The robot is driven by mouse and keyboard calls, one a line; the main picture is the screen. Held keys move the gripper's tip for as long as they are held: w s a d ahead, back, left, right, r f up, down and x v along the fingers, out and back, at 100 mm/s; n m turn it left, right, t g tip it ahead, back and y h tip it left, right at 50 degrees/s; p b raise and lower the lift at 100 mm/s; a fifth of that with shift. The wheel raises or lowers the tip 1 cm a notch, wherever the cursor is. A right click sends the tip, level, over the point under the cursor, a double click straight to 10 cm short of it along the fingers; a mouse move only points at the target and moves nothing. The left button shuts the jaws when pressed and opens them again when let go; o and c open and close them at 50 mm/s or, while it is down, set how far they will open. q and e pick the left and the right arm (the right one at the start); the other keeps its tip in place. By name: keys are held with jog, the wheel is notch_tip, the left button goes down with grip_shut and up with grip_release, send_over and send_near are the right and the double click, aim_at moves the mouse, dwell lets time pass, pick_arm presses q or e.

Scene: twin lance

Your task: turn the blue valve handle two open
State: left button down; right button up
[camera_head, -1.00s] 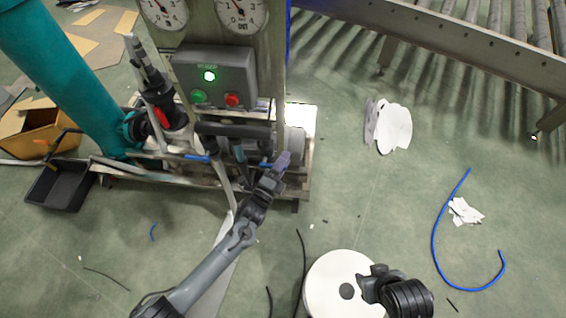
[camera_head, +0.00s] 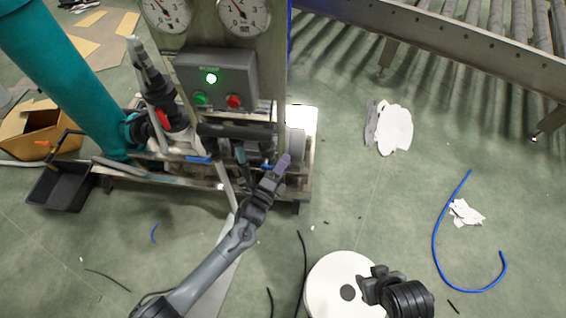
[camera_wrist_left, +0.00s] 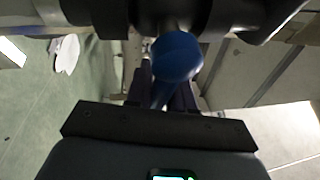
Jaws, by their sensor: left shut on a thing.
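In the left wrist view a blue valve handle (camera_wrist_left: 177,57) with a rounded hub runs down between the dark fingers of my left gripper (camera_wrist_left: 165,95). The fingers are shut on the handle. In the head view my left gripper (camera_head: 272,172) is at the front right of the pump skid, and its fingers hide most of the handle there. Another blue handle (camera_head: 198,159) shows to the left on the same pipework. My right gripper (camera_head: 372,283) is at the lower right, away from the skid; its jaw opening is unclear.
A control box (camera_head: 214,80) with a lit green lamp and two gauges stand above the pipework. A thick teal pipe (camera_head: 75,75) is at left, with a black tray (camera_head: 58,188) beside it. A white disc (camera_head: 325,285) and a blue hose (camera_head: 435,235) lie on the floor.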

pick_arm(q)
jog(key=shift+a+f+m+g+y+p, duration=0.15)
jog(key=shift+f+m+g+p, duration=0.45)
jog(key=shift+m, duration=0.5)
jog(key=shift+a+f+m+g+y+p, duration=0.1)
jog(key=shift+f+m+g+p, duration=0.3)
jog(key=shift+m+p, duration=0.55)
jog(key=shift+a+f+m+g+y+p, duration=0.15)
jog(key=shift+f+m+g+p, duration=0.35)
jog(key=shift+m, duration=0.75)
jog(key=shift+f, duration=0.15)
jog(key=c, duration=1.1)
grip_release()
